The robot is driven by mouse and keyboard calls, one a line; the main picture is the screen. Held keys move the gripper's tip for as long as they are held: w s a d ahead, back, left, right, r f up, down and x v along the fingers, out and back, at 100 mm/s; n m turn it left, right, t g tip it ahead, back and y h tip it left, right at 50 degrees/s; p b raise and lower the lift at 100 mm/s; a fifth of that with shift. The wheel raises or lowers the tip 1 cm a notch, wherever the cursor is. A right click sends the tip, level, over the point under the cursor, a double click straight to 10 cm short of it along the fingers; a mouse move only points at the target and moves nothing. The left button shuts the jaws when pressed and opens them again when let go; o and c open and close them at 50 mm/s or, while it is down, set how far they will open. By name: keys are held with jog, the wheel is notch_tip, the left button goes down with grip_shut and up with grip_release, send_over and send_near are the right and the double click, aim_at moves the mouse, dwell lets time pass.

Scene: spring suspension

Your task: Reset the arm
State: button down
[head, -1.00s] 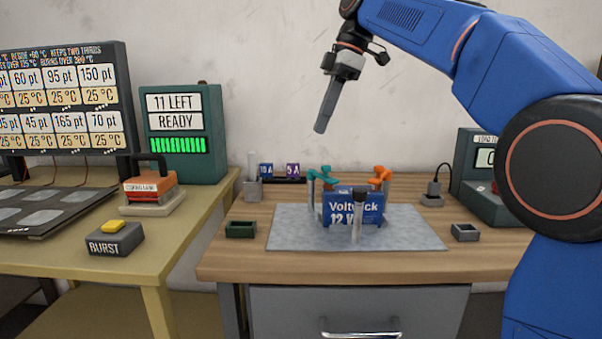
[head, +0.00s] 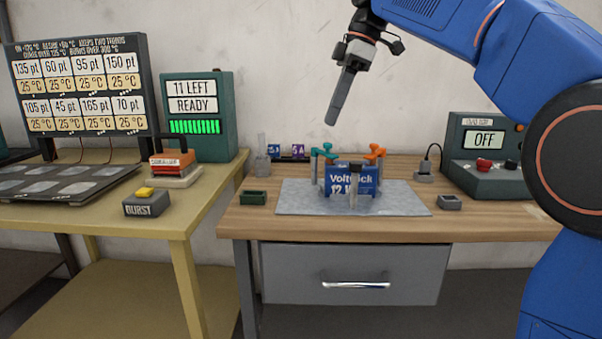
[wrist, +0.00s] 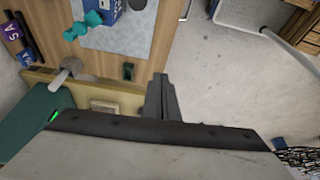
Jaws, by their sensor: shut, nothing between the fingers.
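My gripper (head: 339,98) hangs in the air in front of the wall, above the wooden bench (head: 400,227), with its fingers together and empty. My blue arm reaches in from the right. In the wrist view my gripper (wrist: 160,82) shows its closed fingers pointing away, with the bench edge and floor beyond. The blue Voltbrick battery (head: 340,182) stands on a grey mat (head: 300,202), well below my gripper. A teal clamp (head: 323,155) and an orange clamp (head: 374,154) stand at the battery; whether they touch it is unclear.
A yellow table (head: 110,212) at left holds a burst button (head: 147,203), a hot plate and a green unit (head: 198,120) reading "11 LEFT READY". A green box (head: 483,170) reading "OFF" sits at the bench's right. A closed drawer (head: 350,272) is below. The air around my gripper is clear.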

jog(key=s+d+f+m+t+h, duration=0.1)
jog(key=s+d+f+m, duration=0.5)
jog(key=s+f, duration=0.3)
jog(key=s+d+f+m+t+h, duration=0.1)
jog(key=s+d+f+m, duration=0.5)
jog(key=f, duration=1)
jog(key=s+d+f+m+t+h, duration=0.2)
jog(key=s+d+f+m, duration=0.4)
jog(key=s+d+f, duration=0.3)
jog(key=s+f+t, duration=0.1)
jog(key=s+f, duration=0.2)
jog(key=s, duration=0.2)
jog(key=shift+s+d+f, duration=0.25)
jog(key=shift+d, duration=0.15)
